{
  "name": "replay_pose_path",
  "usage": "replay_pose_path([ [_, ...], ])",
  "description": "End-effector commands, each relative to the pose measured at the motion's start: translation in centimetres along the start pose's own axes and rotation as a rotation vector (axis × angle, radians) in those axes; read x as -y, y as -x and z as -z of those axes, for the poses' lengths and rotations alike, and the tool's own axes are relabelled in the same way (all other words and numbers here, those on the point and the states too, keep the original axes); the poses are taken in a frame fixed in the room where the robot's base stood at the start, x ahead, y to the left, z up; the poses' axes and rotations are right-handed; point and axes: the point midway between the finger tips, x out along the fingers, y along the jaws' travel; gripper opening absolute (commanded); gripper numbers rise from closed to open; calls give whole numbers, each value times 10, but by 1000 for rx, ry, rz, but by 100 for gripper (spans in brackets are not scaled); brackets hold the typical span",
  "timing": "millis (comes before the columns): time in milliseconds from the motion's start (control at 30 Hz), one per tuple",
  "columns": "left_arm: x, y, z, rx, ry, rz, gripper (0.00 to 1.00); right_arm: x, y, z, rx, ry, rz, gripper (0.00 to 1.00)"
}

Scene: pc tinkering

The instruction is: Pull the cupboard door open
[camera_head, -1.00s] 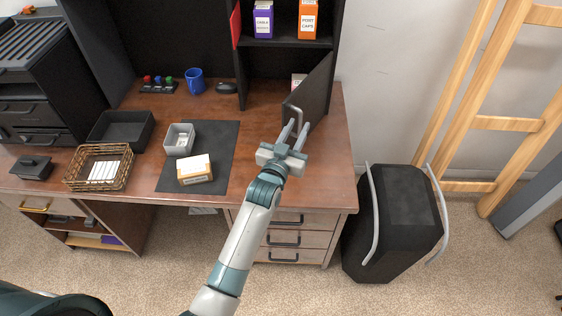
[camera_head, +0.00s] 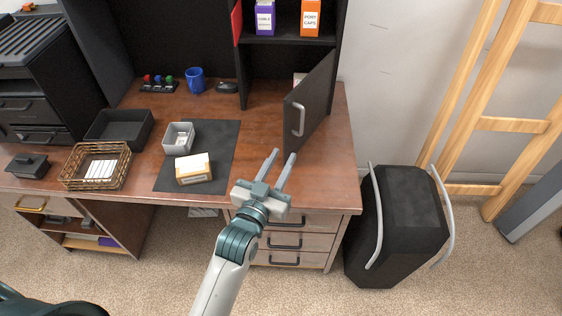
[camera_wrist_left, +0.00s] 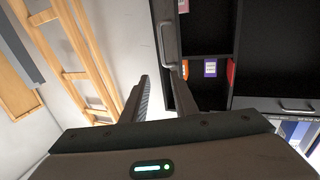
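The dark cupboard door (camera_head: 313,98) stands swung out from the right side of the black hutch, over the desk. Its grey bar handle (camera_head: 298,119) is on its front, near the free edge. The handle (camera_wrist_left: 168,45) also shows in the left wrist view, just beyond the fingertips. My left gripper (camera_head: 284,153) is open and empty, below and in front of the handle and apart from it. In the left wrist view its two fingers (camera_wrist_left: 159,75) are spread. The cupboard's lower interior is partly hidden behind the door. My right gripper is not in view.
The wooden desk (camera_head: 325,180) holds a dark mat (camera_head: 222,150), a grey bin (camera_head: 178,137), a small box (camera_head: 193,169) and a wire basket (camera_head: 95,166) left of my gripper. A black bin-like case (camera_head: 405,225) stands right of the desk, near a wooden ladder (camera_head: 510,125).

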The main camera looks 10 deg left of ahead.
Motion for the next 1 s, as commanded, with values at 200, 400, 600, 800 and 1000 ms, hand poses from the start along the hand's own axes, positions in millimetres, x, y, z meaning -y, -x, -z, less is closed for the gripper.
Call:
replay_pose_path([
  [200,0,0,0,0,0,0,19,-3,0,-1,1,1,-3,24],
  [400,2,-3,-6,8,36,-14,0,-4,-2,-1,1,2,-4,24],
  [600,9,-16,-26,45,193,-71,0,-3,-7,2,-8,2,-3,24],
  [800,28,-34,-53,116,468,-149,0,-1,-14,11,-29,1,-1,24],
  [1000,56,-52,-68,196,775,-213,0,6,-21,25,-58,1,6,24],
])
